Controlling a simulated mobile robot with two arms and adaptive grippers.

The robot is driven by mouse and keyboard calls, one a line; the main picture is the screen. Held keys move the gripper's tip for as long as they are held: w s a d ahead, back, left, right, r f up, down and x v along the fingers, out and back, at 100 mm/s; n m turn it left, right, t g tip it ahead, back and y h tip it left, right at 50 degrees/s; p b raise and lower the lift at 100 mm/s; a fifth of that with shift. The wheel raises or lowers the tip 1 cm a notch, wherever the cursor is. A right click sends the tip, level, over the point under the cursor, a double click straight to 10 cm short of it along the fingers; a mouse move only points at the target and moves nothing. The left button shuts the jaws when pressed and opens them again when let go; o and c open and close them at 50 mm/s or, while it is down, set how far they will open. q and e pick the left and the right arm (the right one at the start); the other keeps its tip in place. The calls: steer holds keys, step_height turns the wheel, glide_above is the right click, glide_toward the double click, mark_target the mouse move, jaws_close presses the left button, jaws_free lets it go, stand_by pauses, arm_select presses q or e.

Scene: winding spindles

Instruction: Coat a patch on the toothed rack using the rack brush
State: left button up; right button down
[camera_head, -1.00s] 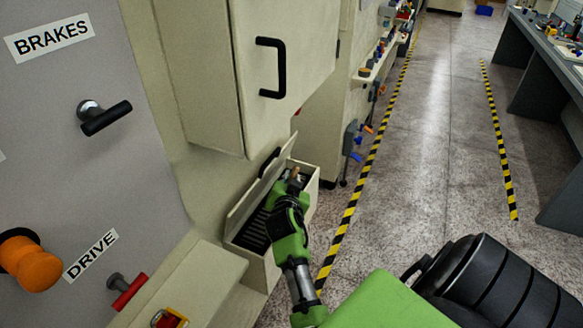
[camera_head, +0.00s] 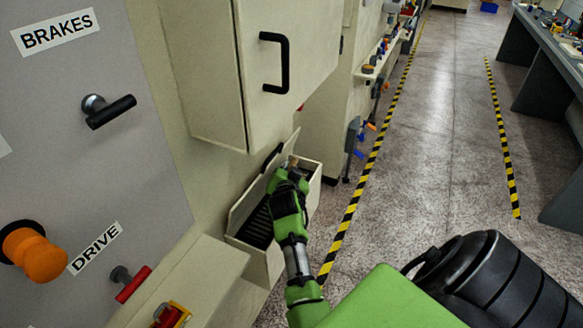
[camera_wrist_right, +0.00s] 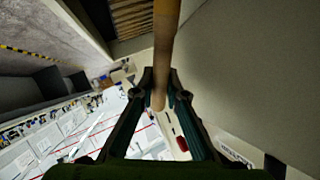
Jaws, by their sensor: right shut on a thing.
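The toothed rack (camera_head: 257,222) is a dark ridged strip inside an open cream box low on the machine. Its ridges also show at the top of the right wrist view (camera_wrist_right: 132,20). My right gripper (camera_head: 291,176) is over the far part of the box and hides some of the rack. In the right wrist view my gripper (camera_wrist_right: 160,88) is shut on the brush's light wooden handle (camera_wrist_right: 164,55), which runs up toward the rack. A small tan bit of the brush (camera_head: 293,162) shows above the gripper. The bristles and any contact with the rack are hidden. My left gripper is out of view.
The box's lid (camera_head: 262,180) stands open on the machine side. A cabinet door with a black handle (camera_head: 276,62) hangs above it. Levers and an orange knob (camera_head: 35,254) are on the left panel. The floor (camera_head: 430,150) to the right is clear.

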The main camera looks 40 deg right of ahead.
steer(key=shift+w+d, duration=0.3)
steer(key=shift+d, duration=0.6)
steer(key=shift+w+d, duration=0.35)
steer(key=shift+d, duration=0.55)
steer(key=shift+w+d, duration=0.3)
steer(key=shift+d, duration=0.6)
steer(key=shift+w+d+b, duration=0.3)
steer(key=shift+w+d, duration=0.05)
steer(key=shift+d, duration=0.5)
steer(key=shift+w+d+b, duration=0.25)
steer(key=shift+w+d, duration=0.1)
steer(key=shift+d, duration=0.45)
steer(key=d, duration=0.1)
steer(key=w+d+b, duration=0.1)
steer(key=d, duration=0.1)
steer(key=shift+w+d, duration=0.1)
steer(key=shift+w, duration=0.05)
steer(key=shift+r, duration=0.1)
step_height(320, 180, up, 6)
steer(key=p, duration=0.5)
step_height(320, 180, up, 3)
steer(key=p, duration=0.3)
